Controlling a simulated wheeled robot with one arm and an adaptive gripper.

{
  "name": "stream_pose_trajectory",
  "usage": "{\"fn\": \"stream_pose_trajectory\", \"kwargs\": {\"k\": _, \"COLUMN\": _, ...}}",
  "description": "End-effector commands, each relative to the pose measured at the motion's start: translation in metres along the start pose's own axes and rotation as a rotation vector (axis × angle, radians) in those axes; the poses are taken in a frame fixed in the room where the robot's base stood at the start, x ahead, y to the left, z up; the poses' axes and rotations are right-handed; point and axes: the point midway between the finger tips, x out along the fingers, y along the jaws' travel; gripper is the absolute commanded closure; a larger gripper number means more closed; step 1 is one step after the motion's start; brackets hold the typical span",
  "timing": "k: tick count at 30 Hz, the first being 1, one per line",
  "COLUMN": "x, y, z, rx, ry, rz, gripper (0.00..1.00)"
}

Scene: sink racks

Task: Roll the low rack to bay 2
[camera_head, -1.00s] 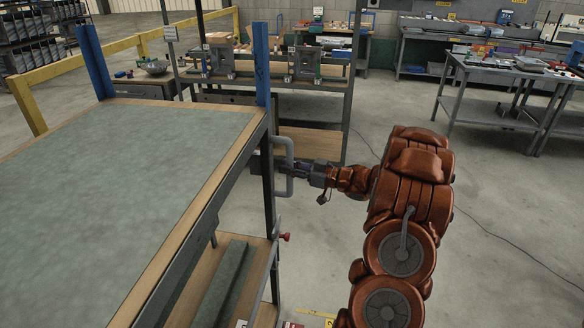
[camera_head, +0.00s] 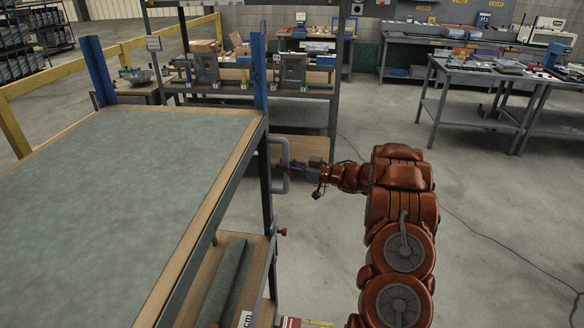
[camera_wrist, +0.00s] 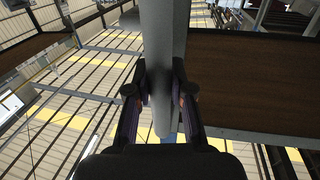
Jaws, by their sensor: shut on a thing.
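The low rack (camera_head: 140,190) fills the left of the head view, with a grey-green top, wooden edges, blue corner posts and a lower shelf. Its grey handle (camera_head: 286,148) is a vertical loop on the right side near the far corner post. My gripper (camera_head: 284,169) reaches the handle from the right and is shut on it. In the wrist view, the fingers (camera_wrist: 161,88) press on both sides of the grey bar (camera_wrist: 163,45). The rack's wheels are out of sight, and no bay 2 marking can be read.
A taller bench with shelves (camera_head: 334,90) stands just beyond the rack. Grey worktables (camera_head: 480,108) are at the right back. A yellow rail (camera_head: 110,55) runs at the far left. Open floor (camera_head: 500,220) lies right of my arm, with a thin cable across it.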

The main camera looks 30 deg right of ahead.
Motion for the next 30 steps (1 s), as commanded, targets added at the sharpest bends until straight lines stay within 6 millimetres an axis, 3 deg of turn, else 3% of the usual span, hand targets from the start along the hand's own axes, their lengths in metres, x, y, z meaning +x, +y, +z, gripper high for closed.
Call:
{"fn": "stream_pose_trajectory", "kwargs": {"k": 16, "x": 0.0111, "y": 0.0049, "z": -0.0019, "rx": -0.001, "ry": 0.004, "rz": -0.008, "gripper": 1.0}}
{"fn": "stream_pose_trajectory", "kwargs": {"k": 17, "x": 0.0111, "y": 0.0049, "z": -0.002, "rx": -0.001, "ry": 0.004, "rz": -0.008, "gripper": 0.77}}
{"fn": "stream_pose_trajectory", "kwargs": {"k": 21, "x": 0.0106, "y": 0.0047, "z": -0.0022, "rx": -0.001, "ry": 0.005, "rz": -0.008, "gripper": 0.62}}
{"fn": "stream_pose_trajectory", "kwargs": {"k": 24, "x": 0.0109, "y": 0.0039, "z": -0.0018, "rx": 0.0, "ry": 0.004, "rz": -0.01, "gripper": 0.53}}
{"fn": "stream_pose_trajectory", "kwargs": {"k": 30, "x": 0.0113, "y": 0.0028, "z": -0.0011, "rx": 0.0, "ry": 0.003, "rz": -0.013, "gripper": 0.53}}
